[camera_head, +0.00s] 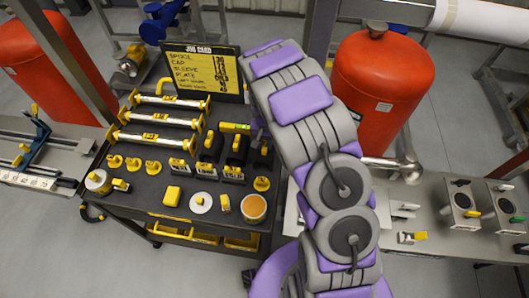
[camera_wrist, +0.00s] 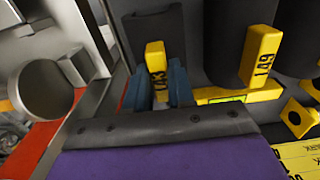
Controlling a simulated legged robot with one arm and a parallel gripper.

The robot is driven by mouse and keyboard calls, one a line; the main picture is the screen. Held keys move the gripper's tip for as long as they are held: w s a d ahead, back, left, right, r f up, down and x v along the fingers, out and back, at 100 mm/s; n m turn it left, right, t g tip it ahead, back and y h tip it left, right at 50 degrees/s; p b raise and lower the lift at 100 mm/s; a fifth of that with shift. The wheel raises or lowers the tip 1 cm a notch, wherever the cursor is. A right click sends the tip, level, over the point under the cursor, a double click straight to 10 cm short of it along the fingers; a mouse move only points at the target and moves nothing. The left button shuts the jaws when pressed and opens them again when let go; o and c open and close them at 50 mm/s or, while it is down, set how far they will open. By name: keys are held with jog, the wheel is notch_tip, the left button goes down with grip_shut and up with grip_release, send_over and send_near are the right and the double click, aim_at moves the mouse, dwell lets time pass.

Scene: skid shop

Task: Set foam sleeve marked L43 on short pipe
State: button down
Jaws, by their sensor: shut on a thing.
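In the wrist view, my gripper (camera_wrist: 161,100) is shut on the yellow tab (camera_wrist: 156,62) marked L43. In the head view, my arm hides the gripper, near the right end of the dark table. A black sleeve (camera_head: 263,155) shows beside the arm there; its mark is not readable. A silver pipe with a flanged end (camera_head: 392,164) lies on the right bench. I cannot tell whether it is the short pipe.
A second black sleeve (camera_wrist: 208,38) with a yellow tab marked L49 (camera_wrist: 262,56) is close to the right of my gripper. A red tank (camera_head: 378,85) stands behind the arm.

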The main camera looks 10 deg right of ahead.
jog(key=shift+r+p, duration=1.2)
jog(key=shift+r, duration=2.25)
